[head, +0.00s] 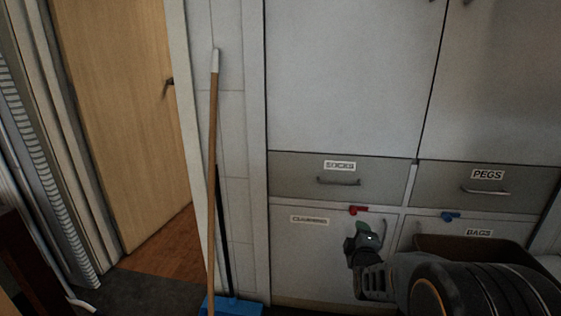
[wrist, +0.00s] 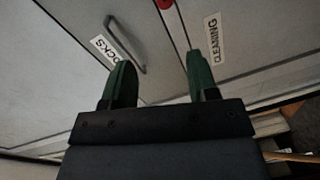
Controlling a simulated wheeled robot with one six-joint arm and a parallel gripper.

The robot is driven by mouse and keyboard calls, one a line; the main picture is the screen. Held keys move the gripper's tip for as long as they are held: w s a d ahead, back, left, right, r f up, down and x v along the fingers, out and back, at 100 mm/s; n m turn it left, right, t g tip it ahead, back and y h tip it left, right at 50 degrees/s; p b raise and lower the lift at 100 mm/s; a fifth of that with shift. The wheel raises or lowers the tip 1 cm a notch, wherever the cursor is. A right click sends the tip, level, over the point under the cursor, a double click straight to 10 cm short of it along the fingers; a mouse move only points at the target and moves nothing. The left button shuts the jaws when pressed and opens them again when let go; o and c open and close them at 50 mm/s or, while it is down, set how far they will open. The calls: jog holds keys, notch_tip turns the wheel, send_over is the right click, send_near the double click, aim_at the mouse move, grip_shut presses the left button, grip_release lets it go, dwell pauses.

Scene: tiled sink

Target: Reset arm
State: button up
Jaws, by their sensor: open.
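My gripper (head: 362,236) shows at the lower right of the head view, in front of the lower cupboard door (head: 310,245) labelled CLEANING. In the wrist view its two green fingers (wrist: 160,88) are spread apart with nothing between them. Beyond the fingers are the cabinet front, the SOCKS drawer handle (wrist: 130,48) and the CLEANING label (wrist: 213,40). My forearm covers part of the lower right of the head view.
Drawers labelled SOCKS (head: 290,178) and PEGS (head: 540,188) are shut. A red latch (head: 358,210) and a blue latch (head: 451,216) sit below them. A broom (head: 213,130) leans left of the cabinet. A brown bin (head: 430,243) is partly behind my arm. A wooden door (head: 125,110) stands left.

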jog(key=s+a+r+m+g+y+p, duration=0.1)
jog(key=s+a+r+m+g+p, duration=0.2)
jog(key=s+r+p, duration=0.4)
jog(key=s+a+r+m+g+y+p, duration=0.1)
jog(key=s+a+r+m+g+p, duration=0.2)
jog(key=r+p, duration=1.5)
jog(key=s+a+r+m+g+y+p, duration=0.1)
jog(key=s+a+r+m+g+p, duration=0.2)
jog(key=s+r+m+g+p, duration=0.4)
jog(key=s+r+p, duration=0.5)
jog(key=s+r, duration=0.1)
jog(key=shift+s+a, duration=0.25)
